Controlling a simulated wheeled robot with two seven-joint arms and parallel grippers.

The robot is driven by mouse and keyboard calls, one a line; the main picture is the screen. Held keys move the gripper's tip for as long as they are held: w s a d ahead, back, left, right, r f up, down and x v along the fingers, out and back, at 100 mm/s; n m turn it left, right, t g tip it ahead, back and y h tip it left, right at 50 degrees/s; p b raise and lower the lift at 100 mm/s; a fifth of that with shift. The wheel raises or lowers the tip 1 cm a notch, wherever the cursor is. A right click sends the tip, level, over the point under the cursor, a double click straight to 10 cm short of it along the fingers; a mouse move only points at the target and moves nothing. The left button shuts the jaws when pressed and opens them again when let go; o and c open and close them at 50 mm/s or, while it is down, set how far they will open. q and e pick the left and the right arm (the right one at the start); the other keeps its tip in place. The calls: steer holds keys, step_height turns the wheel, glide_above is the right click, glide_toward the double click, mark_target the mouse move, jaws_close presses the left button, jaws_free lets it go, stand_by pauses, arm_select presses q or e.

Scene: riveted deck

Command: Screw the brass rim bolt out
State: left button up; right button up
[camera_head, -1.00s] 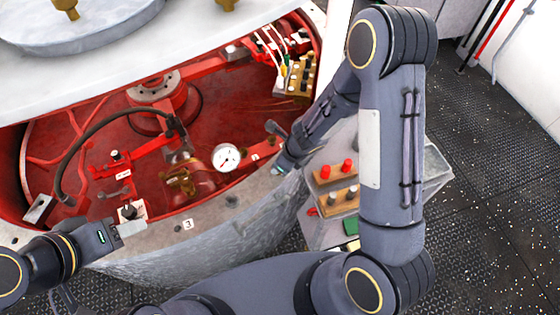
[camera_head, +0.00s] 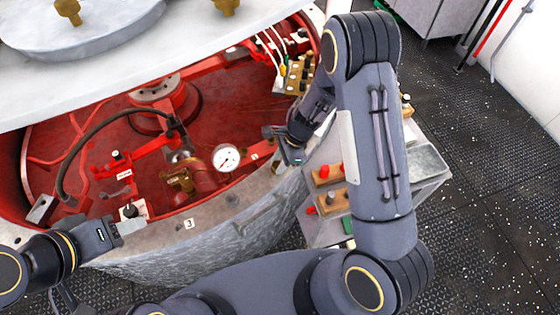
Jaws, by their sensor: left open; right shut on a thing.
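The pale rim (camera_head: 215,212) curves around the open red well. I cannot make out the brass rim bolt on it; small dark spots, perhaps holes, show on its top. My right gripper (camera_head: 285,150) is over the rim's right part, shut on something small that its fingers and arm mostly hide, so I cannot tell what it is.
Inside the well are a white dial gauge (camera_head: 226,158), a brass fitting (camera_head: 180,180) and a black hose (camera_head: 95,148). A large pale lid (camera_head: 60,95) overhangs the back. A grey cart (camera_head: 428,165) with wooden blocks stands at right, partly behind my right arm.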

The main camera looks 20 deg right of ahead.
steer(key=shift+s+a+f+n+g, duration=0.15)
steer(key=shift+n+g, duration=0.15)
steer(key=shift+n, duration=0.3)
steer(key=o, duration=1)
steer(key=shift+c, duration=0.2)
steer(key=shift+w+d+r, duration=0.2)
steer(key=shift+w+r, duration=0.05)
steer(key=shift+r, duration=0.2)
steer(key=v, duration=0.7)
steer(key=shift+b, duration=0.45)
steer(key=shift+s, duration=0.15)
